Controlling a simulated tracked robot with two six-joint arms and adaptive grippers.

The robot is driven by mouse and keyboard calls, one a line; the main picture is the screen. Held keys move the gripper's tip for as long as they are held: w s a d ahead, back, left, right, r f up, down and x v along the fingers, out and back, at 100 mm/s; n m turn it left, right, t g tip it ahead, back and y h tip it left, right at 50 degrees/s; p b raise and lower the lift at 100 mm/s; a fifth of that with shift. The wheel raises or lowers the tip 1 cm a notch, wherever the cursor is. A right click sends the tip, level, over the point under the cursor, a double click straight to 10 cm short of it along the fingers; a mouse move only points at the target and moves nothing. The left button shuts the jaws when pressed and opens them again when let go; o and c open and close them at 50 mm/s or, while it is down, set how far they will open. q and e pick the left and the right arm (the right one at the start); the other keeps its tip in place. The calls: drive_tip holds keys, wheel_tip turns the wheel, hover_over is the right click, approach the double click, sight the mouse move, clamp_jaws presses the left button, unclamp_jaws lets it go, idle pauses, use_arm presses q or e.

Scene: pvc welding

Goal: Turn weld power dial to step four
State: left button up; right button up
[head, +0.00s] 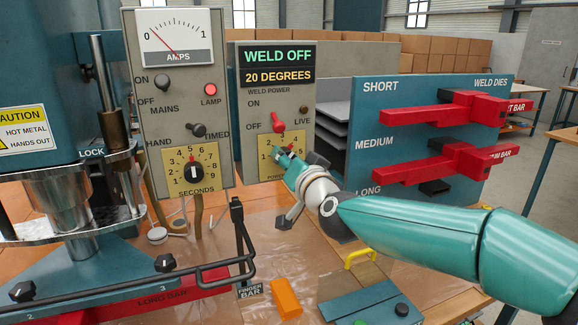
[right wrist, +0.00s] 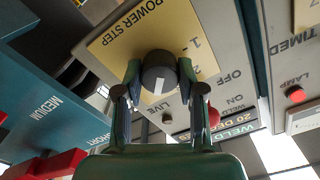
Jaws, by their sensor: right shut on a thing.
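The weld power dial (right wrist: 159,72) is a dark round knob with a white mark on a yellow POWER STEP plate (right wrist: 112,52). In the right wrist view the panel appears upside down, and the mark points toward the bottom of the picture. I cannot read which step it points to. My right gripper (right wrist: 159,80) is shut on the knob, one finger on each side. In the head view the gripper (head: 290,158) hides most of the dial and part of its yellow plate (head: 266,145). My left gripper is not in view.
Above the dial are a red weld power switch (head: 278,122) and a display (head: 278,66) reading WELD OFF, 20 DEGREES. The seconds dial (head: 194,172) is to the left. The weld dies rack (head: 380,160) stands close to the right. An orange block (head: 285,298) lies on the bench.

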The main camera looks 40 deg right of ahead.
idle(0.4)
drive_tip(key=o, duration=1.1)
drive_tip(key=shift+d, duration=0.1)
drive_tip(key=shift+o, duration=0.2)
drive_tip(key=v, duration=1.2)
